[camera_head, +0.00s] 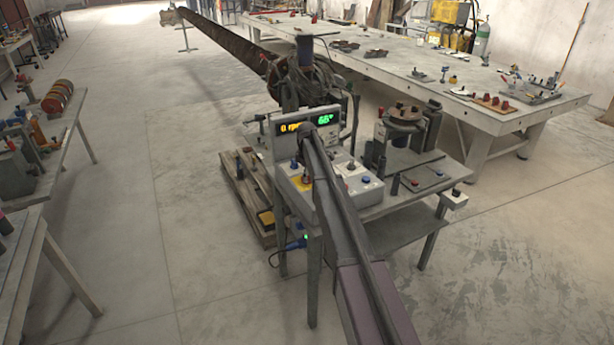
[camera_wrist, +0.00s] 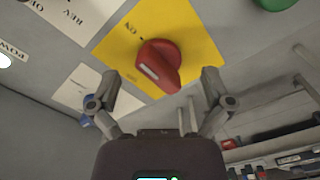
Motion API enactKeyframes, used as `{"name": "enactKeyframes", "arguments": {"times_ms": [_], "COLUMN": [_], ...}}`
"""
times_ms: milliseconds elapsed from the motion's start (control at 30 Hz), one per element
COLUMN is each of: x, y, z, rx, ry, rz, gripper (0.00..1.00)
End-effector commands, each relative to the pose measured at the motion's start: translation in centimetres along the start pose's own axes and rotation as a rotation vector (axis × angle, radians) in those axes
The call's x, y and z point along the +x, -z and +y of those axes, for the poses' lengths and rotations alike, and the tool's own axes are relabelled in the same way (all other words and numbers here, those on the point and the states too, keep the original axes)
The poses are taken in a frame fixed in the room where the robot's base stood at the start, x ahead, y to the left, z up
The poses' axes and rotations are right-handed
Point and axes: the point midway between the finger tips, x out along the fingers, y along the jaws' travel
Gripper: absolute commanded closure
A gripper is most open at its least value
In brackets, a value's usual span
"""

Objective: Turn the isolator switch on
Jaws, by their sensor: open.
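The isolator switch is a red rotary knob (camera_wrist: 160,62) on a yellow plate (camera_wrist: 190,30) in the wrist view. The word ON is printed on the plate above and left of the knob. The knob's raised grip lies diagonally and carries a white mark; I cannot tell for certain which position it points to. My gripper (camera_wrist: 160,84) is open, with one finger on each side of the knob's lower part and visible gaps between. In the head view my arm covers the gripper and the knob; a yellow plate (camera_head: 301,183) shows on the control panel.
The grey control panel (camera_head: 352,190) has several buttons, including a blue one, and a lit display (camera_head: 322,120) behind it. A green button (camera_wrist: 277,4) shows at the wrist view's top right. A long auger (camera_head: 225,42) stretches behind. Open floor lies to the left.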

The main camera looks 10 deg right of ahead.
Motion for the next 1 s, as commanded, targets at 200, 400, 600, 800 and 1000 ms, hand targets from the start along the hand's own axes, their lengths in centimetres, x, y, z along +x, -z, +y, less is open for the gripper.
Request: {"name": "enactKeyframes", "arguments": {"times_ms": [200,400,600,800,1000], "x": [0.0,0.0,0.0,0.0,-0.63], "y": [-0.01,-0.02,-0.02,-0.02,-0.03], "z": [0.0,0.0,0.01,0.01,0.01], "rx": [-0.14,-0.27,-0.401,-0.531,-0.642], "ry": [0.0,0.0,0.0,0.0,0.0], "rz": [0.0,0.0,0.0,0.0,0.0], "gripper": [0.0,0.0,0.0,0.0,0.0]}}
